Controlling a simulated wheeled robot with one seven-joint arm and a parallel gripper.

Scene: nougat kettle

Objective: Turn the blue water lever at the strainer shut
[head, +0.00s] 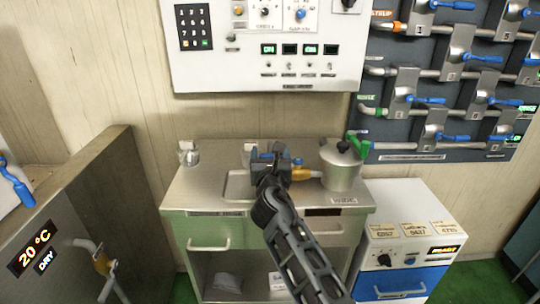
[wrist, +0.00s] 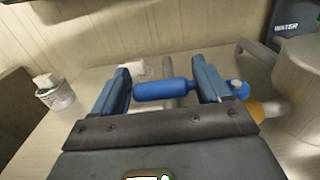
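The blue water lever (wrist: 163,90) lies crosswise between my gripper's fingers in the wrist view. Whether the right finger touches the lever, I cannot tell. In the head view my gripper (head: 277,157) is over the counter, left of the metal pot (head: 342,170), and mostly hides the lever. The orange fitting (head: 304,174) shows between them.
The steel counter (head: 190,190) has a sink basin (head: 238,186) and a small glass jar (head: 189,154). A wall panel with several blue levers (head: 420,100) is at the right. A white control box (head: 265,60) hangs above. A drawer unit (head: 405,235) stands right of the counter.

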